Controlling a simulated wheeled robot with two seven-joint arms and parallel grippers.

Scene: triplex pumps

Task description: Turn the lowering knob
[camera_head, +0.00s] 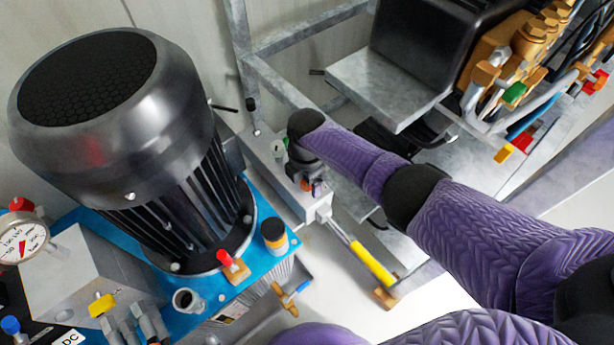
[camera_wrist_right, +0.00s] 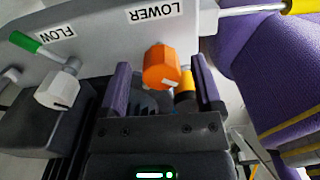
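The lowering knob (camera_wrist_right: 161,67) is an orange faceted knob below the "LOWER" label on a grey block (camera_wrist_right: 110,38) in the right wrist view. In the head view the orange knob (camera_head: 306,185) shows small and partly hidden by my right gripper (camera_head: 313,187). In the wrist view my right gripper (camera_wrist_right: 160,88) is open, with one purple finger on each side of the knob. A gap shows between each finger and the knob, so it does not appear gripped. My left gripper is in neither view.
A green-tipped lever (camera_wrist_right: 25,41) and a grey fitting (camera_wrist_right: 57,90) lie left of the knob, by the "FLOW" label. A yellow-handled lever (camera_head: 372,263) extends from the block. A large black motor (camera_head: 110,120) stands to the left, a metal frame (camera_head: 300,100) behind.

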